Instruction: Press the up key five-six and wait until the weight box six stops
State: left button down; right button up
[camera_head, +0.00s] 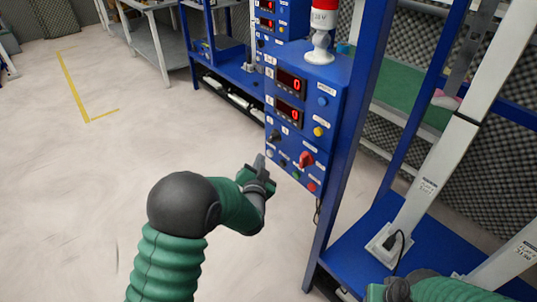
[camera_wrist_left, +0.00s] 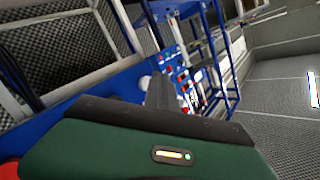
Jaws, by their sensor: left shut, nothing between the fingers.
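A blue control panel (camera_head: 292,122) stands right of centre in the head view, with two red displays, each reading 0. Below them are a dark knob, a red rotary switch (camera_head: 306,159) and several small buttons, including a green button (camera_head: 296,175) and a red button (camera_head: 311,187). The labels are too small to read, so I cannot tell which key is up five-six or which part is weight box six. My left gripper (camera_head: 261,163) is shut and empty at the panel's lower left; contact cannot be told. Part of my right arm shows at the bottom right; its fingers cannot be made out.
A red-topped signal lamp (camera_head: 321,38) stands on the panel's cabinet. A blue frame post (camera_head: 345,140) rises just right of the panel. A white slanted column (camera_head: 425,180) stands on a blue base at the right. The floor to the left is clear, with a yellow line.

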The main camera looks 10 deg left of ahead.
pick_arm(q)
jog(key=shift+w+d, duration=0.25)
jog(key=shift+w, duration=0.05)
